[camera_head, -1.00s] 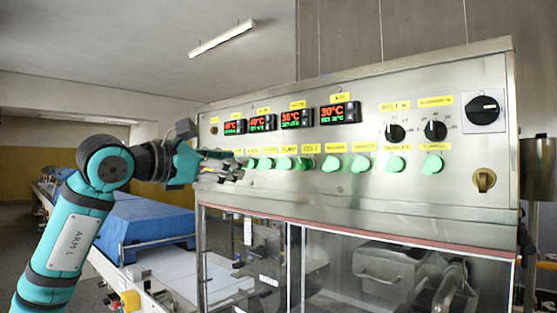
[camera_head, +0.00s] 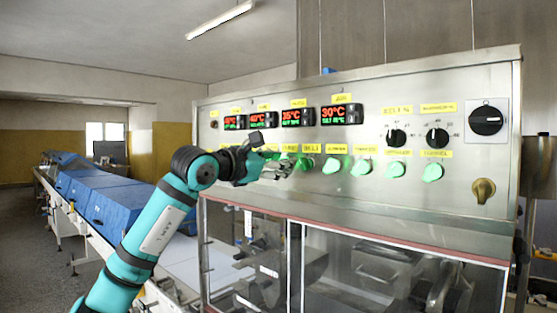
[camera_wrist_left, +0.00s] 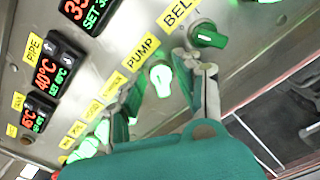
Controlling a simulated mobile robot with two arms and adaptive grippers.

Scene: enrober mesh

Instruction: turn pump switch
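The pump switch (camera_wrist_left: 161,78) is a lit green knob below the yellow PUMP label (camera_wrist_left: 140,53) in the left wrist view. My left gripper (camera_wrist_left: 163,84) is open, with one finger on each side of this knob. I cannot tell whether either finger touches it. In the head view my left gripper (camera_head: 284,165) is at the panel, just left of the belt switch, and largely hides the pump switch. My right gripper is out of view.
The dark green belt switch (camera_wrist_left: 207,38) is close to one finger in the wrist view. More green switches (camera_head: 396,169) and black dials (camera_head: 437,137) line the steel panel (camera_head: 415,190). Clear doors (camera_head: 340,270) lie below. A conveyor with blue covers (camera_head: 115,205) stands left.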

